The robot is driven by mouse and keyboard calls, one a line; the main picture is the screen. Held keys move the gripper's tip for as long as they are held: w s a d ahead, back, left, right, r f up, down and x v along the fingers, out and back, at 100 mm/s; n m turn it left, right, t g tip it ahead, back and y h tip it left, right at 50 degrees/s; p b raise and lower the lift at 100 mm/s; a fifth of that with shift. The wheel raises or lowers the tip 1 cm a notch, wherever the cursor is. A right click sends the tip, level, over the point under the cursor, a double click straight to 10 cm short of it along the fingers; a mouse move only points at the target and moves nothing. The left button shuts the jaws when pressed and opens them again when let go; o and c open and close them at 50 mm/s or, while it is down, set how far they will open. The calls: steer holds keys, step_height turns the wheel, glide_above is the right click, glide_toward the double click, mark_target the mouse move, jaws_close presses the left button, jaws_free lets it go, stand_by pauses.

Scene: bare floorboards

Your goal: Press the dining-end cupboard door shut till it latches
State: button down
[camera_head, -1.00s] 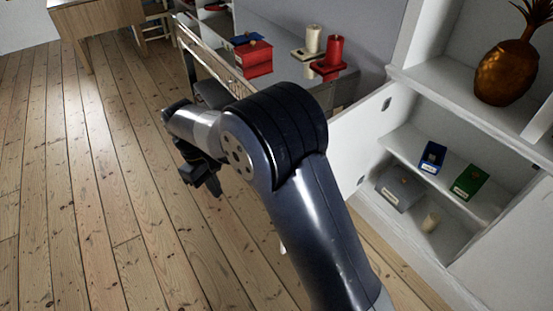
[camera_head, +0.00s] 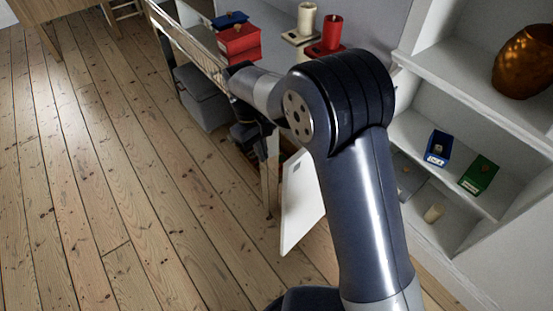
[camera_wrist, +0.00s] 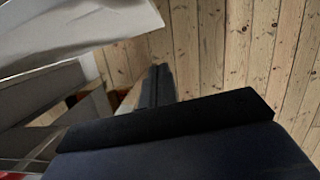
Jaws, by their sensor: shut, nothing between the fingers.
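The cupboard (camera_head: 452,190) is the white unit at the right in the head view, with its lower compartment open. Its white door (camera_head: 302,203) stands swung well out from the front, and my arm hides its upper part and hinge side. My gripper (camera_head: 247,136) is beyond the door's free edge in the head view, partly hidden by my wrist. In the wrist view the dark fingers (camera_wrist: 157,86) are together and hold nothing. A pale panel (camera_wrist: 75,28) at the upper left there may be the door; I see no clear contact with the fingers.
A side table (camera_head: 268,172) with a red box (camera_head: 238,42) and candles stands close to my gripper. A grey bin (camera_head: 203,98) is under it. Floorboards at the left are clear.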

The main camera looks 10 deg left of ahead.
steer(key=s+d+f, duration=0.3)
steer(key=d+f, duration=0.2)
steer(key=f, duration=0.3)
steer(key=shift+s+f+b, duration=0.15)
steer(key=shift+f+b, duration=0.15)
steer(key=shift+b, duration=0.05)
steer(key=shift+d, duration=0.15)
